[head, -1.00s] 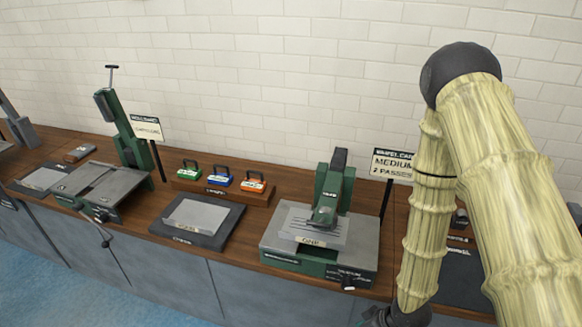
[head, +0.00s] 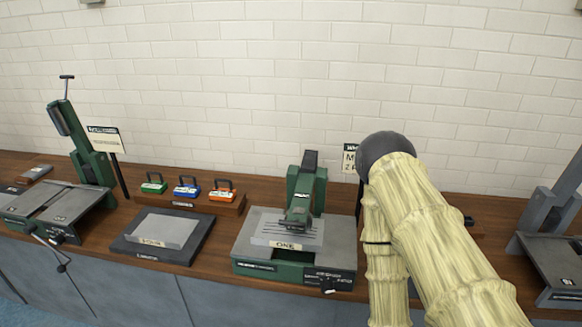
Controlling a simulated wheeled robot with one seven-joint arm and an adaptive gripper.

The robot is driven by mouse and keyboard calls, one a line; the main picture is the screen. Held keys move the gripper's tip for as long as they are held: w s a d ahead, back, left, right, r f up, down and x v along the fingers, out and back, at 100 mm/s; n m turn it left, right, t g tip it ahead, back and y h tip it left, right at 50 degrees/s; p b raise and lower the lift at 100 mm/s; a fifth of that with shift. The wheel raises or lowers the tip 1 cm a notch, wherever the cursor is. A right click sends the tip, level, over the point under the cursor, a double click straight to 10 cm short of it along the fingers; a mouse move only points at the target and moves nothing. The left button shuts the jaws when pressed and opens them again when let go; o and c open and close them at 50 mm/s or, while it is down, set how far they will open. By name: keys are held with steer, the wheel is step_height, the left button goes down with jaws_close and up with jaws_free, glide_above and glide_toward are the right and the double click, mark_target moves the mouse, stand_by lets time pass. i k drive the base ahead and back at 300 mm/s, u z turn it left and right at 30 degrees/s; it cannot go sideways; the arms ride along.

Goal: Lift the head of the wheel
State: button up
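A green and grey machine (head: 300,240) stands on the bench in front of me, likely the wheel, though I cannot confirm this. Its green head (head: 299,210) is low over a grey plate labelled ONE (head: 286,244); I cannot tell whether they touch. A dark knob or lever (head: 328,285) is on its front right corner. My gripper is out of view below the picture. My pale arm comes down at the right and hides part of the bench beside this machine.
A taller green machine (head: 80,150) with a T-handle stands at left. A flat plate on a dark base (head: 163,236) lies between. Behind are green, blue and orange handled blocks (head: 186,187). A sign (head: 349,158) is partly behind my arm. A grey machine (head: 555,235) stands at right.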

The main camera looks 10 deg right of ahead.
mark_target(297, 220)
steer(key=z, duration=2)
steer(key=k, duration=0.55)
steer(key=u, duration=1.45)
